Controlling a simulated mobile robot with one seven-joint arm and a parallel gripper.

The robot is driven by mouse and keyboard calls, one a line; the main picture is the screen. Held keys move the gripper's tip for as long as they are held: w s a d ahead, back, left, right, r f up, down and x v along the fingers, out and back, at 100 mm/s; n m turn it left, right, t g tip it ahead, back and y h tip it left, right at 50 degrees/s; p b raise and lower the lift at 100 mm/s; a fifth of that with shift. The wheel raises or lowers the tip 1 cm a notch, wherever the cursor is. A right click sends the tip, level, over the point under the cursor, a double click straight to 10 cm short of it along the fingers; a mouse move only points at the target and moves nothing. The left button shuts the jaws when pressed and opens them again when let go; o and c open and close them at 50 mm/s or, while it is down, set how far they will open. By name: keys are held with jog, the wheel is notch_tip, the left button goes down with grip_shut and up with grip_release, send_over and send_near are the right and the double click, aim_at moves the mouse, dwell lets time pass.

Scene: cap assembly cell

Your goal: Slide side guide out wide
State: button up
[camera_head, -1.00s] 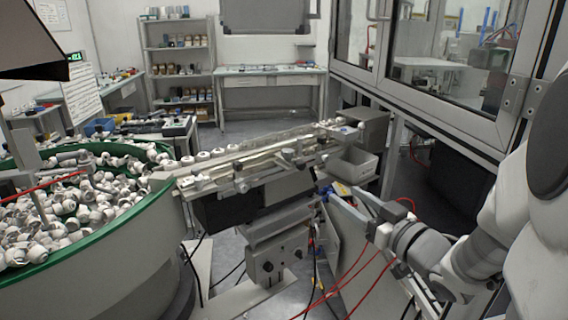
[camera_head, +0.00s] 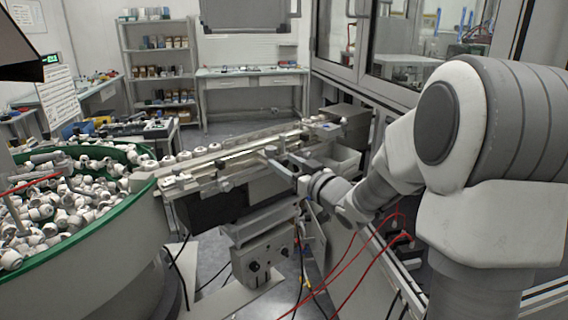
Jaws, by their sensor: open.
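The conveyor track (camera_head: 178,172) runs from the green-rimmed bowl at left toward the back right. A long, light side guide rail (camera_head: 236,157) lies along it, with small dark clamps and knobs on its near side. Several white caps (camera_head: 184,156) sit in a row on the track's left part. My gripper (camera_head: 276,161) is open at the near side of the track, around its middle, with its fingers pointing left toward the guide. The fingers hide a little of the rail's near side. I cannot tell whether they touch the guide.
A large bowl (camera_head: 131,221) full of white caps stands at left. A grey bin (camera_head: 343,160) sits behind my arm at the track's right end, beside a grey box (camera_head: 346,122). Red cables (camera_head: 352,262) hang below my arm. The glazed cabinet frame (camera_head: 345,72) stands at right.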

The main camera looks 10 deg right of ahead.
jog(key=shift+w+a, duration=0.15)
jog(key=shift+w, duration=0.2)
grip_shut()
dwell(1.2)
